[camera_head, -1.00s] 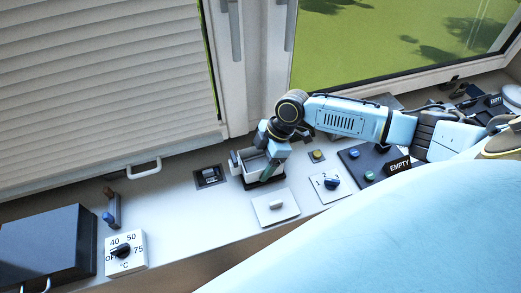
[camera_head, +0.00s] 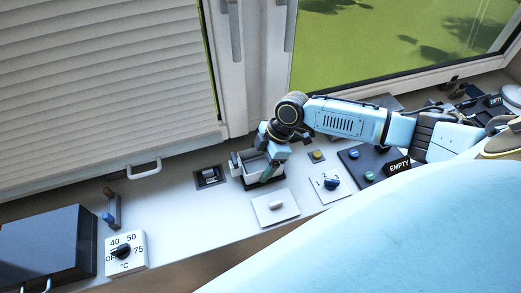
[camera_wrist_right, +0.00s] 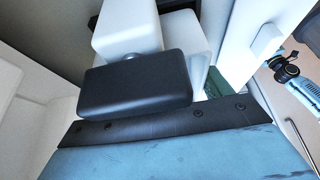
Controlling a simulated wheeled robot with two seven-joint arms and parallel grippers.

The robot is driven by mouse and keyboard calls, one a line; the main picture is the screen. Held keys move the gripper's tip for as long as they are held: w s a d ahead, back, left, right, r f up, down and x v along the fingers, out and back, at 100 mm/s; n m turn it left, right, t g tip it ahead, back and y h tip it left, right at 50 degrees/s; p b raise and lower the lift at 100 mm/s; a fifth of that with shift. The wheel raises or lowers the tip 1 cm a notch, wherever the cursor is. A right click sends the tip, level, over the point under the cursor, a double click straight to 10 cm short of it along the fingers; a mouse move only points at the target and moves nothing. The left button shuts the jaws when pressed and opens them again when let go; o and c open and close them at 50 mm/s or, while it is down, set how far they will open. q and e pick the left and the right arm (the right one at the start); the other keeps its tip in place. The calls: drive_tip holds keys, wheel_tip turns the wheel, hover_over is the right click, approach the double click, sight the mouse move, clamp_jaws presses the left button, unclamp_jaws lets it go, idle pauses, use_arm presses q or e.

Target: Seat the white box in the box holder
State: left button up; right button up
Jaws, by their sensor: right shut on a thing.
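The dark box holder (camera_head: 250,185) shows as a rim low around the box. The box looks about upright and in or just over the holder; I cannot tell if it touches the bottom. The right wrist view shows a black finger pad (camera_wrist_right: 135,85) close up; the grip contact is hidden. My left gripper is out of view.
A white plate with a rocker (camera_head: 275,206) lies just in front. A black switch (camera_head: 209,176) is to the left and a yellow button (camera_head: 317,156) to the right. A blue-knob dial (camera_head: 331,184) and a dark panel (camera_head: 362,158) stand further right. The window frame is behind.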

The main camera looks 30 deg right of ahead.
use_arm(q)
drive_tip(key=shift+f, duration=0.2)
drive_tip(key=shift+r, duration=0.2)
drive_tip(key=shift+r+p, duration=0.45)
drive_tip(key=shift+p, duration=0.05)
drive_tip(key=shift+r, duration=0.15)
idle(2.5)
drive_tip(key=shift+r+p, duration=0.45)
drive_tip(key=shift+p, duration=0.15)
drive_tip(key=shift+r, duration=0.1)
idle(2.4)
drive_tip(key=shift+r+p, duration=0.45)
drive_tip(key=shift+p, duration=0.1)
